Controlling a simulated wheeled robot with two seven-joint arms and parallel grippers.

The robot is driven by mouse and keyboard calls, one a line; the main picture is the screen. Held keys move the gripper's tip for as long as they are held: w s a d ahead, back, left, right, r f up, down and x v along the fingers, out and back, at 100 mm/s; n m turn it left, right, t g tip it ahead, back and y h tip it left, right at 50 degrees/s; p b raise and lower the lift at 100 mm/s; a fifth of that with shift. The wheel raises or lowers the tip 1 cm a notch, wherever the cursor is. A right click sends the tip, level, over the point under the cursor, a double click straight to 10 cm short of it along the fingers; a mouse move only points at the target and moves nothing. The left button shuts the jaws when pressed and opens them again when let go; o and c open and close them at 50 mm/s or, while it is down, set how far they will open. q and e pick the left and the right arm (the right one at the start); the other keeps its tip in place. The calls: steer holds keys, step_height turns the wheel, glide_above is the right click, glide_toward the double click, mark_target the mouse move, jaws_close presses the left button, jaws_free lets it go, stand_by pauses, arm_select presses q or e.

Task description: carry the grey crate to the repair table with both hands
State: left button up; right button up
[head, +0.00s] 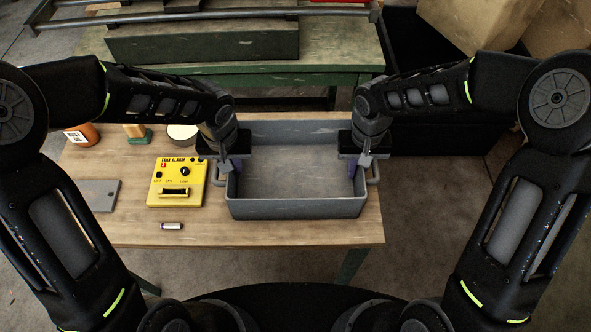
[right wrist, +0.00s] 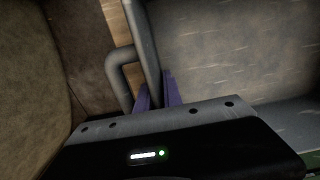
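The grey crate (head: 296,208) is an open, empty box with a loop handle on each end. It appears level over the right part of a wooden table (head: 300,232); I cannot tell whether it touches the top. My left gripper (head: 231,168) is at its left wall, beside the left handle (head: 217,176). My right gripper (head: 358,166) is at its right wall, beside the right handle (head: 375,174). In the right wrist view, purple fingers (right wrist: 157,98) sit close on both sides of the crate wall (right wrist: 220,50). The left fingers look placed the same way, partly hidden.
Left of the crate are a yellow tank alarm box (head: 176,182), a battery (head: 171,226), a grey plate (head: 99,195), a round tin (head: 183,134) and an orange jar (head: 82,135). A green bench (head: 230,75) stands behind. Open floor (head: 430,215) lies to the right.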

arm_select(q)
steer(key=shift+c, duration=0.2)
arm_select(e)
steer(key=shift+c, duration=0.2)
arm_select(q)
jaws_close()
arm_select(e)
jaws_close()
arm_select(q)
steer(key=shift+r, duration=0.1)
stand_by(0.5)
arm_select(e)
steer(key=shift+r, duration=0.1)
